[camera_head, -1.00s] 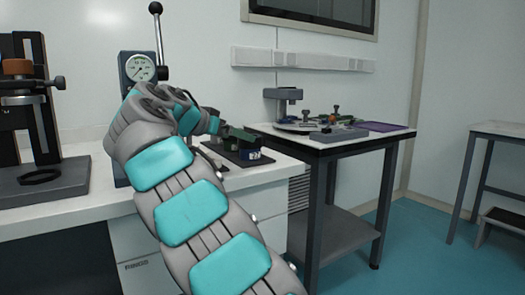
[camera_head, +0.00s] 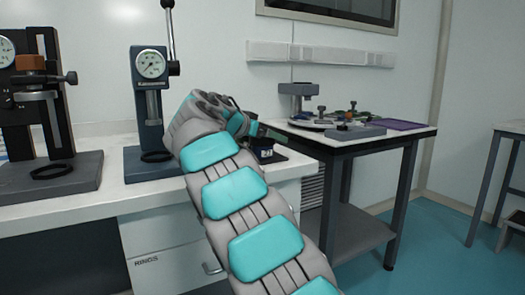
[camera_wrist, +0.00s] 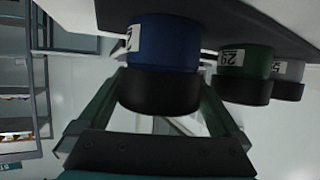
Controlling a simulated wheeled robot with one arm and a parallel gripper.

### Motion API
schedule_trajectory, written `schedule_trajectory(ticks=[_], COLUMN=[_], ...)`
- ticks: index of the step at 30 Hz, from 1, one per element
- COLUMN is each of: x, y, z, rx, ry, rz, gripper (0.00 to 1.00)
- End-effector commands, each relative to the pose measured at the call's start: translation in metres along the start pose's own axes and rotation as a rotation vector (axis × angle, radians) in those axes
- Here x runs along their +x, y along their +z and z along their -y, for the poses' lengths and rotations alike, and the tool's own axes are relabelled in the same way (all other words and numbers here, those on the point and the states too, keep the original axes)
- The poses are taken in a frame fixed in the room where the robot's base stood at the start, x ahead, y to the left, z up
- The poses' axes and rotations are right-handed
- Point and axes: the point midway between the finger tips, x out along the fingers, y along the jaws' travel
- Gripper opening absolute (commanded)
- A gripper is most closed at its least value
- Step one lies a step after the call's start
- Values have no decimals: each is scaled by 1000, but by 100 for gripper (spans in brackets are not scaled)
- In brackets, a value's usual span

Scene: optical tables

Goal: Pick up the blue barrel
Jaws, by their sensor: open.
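The blue barrel (camera_wrist: 163,42) has a black end and a white label, and shows upside down in the wrist view. It stands between the two fingers of my gripper (camera_wrist: 162,82), which are open on either side of it. I cannot tell whether either finger touches it. In the head view the blue barrel (camera_head: 265,153) is a small dark-blue shape on the white bench's right end, partly hidden by my gripper (camera_head: 262,135) and arm.
A green barrel (camera_wrist: 245,62) and a grey one (camera_wrist: 287,72) stand close beside the blue one. A dial gauge stand (camera_head: 150,90) and a dark stand (camera_head: 50,175) are left on the bench (camera_head: 105,203). A dark-legged table (camera_head: 345,140) bearing parts is at right.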

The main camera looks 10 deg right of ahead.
Motion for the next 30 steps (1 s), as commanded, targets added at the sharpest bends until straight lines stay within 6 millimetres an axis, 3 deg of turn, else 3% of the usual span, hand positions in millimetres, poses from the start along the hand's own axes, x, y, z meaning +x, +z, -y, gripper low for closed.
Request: schedule_trajectory(ticks=[7, 27, 30], x=[3, 3, 3], y=[0, 0, 0], z=[0, 0, 0], rx=[0, -1, -1], ry=[0, 0, 0], rz=[0, 0, -1], gripper=[100, 25, 25])
